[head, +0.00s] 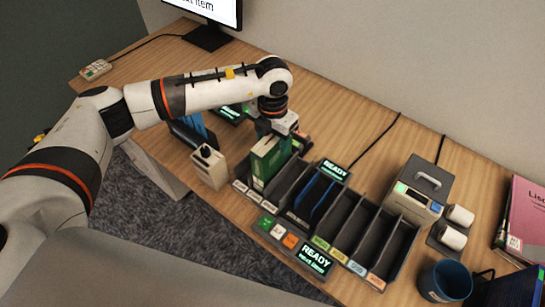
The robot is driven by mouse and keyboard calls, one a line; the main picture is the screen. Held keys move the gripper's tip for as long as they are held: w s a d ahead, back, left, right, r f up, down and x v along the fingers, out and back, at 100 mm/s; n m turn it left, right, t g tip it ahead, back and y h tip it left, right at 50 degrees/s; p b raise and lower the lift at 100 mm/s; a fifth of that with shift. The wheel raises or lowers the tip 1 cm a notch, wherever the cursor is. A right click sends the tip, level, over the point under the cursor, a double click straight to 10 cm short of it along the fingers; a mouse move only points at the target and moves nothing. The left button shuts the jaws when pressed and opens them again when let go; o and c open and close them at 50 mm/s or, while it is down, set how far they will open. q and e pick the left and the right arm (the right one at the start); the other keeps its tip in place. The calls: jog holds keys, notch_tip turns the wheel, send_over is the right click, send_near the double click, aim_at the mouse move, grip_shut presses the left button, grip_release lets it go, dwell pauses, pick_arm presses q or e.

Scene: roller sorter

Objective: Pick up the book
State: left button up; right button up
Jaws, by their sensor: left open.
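A green book (265,160) with a pale edge stands upright at the left end of a dark row of sorter slots (352,226). My left arm reaches in from the left, and my left gripper (279,127) points down right at the top of the green book. The gripper is open; its fingertips are partly hidden by the wrist and the book, so I cannot tell whether they touch it. A blue book (321,197) stands in one slot. My right gripper does not show.
A beige box (208,167) stands left of the sorter. A READY screen (314,258) is at its front. Right of it are a grey device (418,192), white rolls, a blue mug (445,281) and pink books (524,215). A monitor (209,22) stands behind; bare wood lies behind the sorter.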

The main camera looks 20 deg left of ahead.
aim_at(272, 160)
pick_arm(q)
notch_tip(272, 160, down, 4)
jog(key=shift+f+p, duration=0.15)
jog(key=shift+p, duration=0.55)
jog(key=shift+c, duration=0.6)
grip_shut()
